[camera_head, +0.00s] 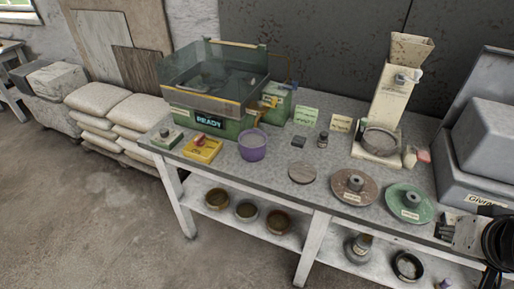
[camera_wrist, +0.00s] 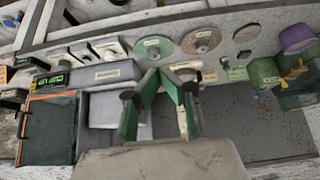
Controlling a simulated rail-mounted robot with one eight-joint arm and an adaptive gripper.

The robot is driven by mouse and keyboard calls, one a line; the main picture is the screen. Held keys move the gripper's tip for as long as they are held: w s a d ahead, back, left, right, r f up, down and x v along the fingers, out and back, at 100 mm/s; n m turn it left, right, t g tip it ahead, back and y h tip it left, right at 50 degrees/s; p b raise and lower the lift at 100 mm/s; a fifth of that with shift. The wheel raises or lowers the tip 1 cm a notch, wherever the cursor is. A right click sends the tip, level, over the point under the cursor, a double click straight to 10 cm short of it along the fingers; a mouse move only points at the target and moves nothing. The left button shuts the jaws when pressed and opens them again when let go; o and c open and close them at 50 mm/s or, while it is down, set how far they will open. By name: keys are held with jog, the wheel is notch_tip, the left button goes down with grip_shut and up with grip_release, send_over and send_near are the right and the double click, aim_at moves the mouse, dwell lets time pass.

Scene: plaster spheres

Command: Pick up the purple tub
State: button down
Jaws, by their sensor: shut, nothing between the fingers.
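The purple tub (camera_head: 253,147) stands upright on the grey workbench (camera_head: 325,170), in front of the green machine. Its inside looks grey. In the wrist view the tub (camera_wrist: 297,39) is at the upper right edge, well away from the fingers. My gripper (camera_wrist: 162,80) is shut and empty in the middle of the wrist view. In the head view my gripper (camera_head: 446,231) is at the right edge, far to the right of the tub, over the bench's right end. My gripper does not touch the tub.
A yellow control box (camera_head: 203,150) stands close left of the tub, and the green machine (camera_head: 215,90) behind it. A round grey disc (camera_head: 302,173), a brown disc (camera_head: 354,186) and a green disc (camera_head: 409,202) lie to the right. A hopper device (camera_head: 390,100) rises behind them.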

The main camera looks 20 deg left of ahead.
dwell(0.4)
grip_release()
dwell(0.6)
jog(key=shift+w+r, duration=0.1)
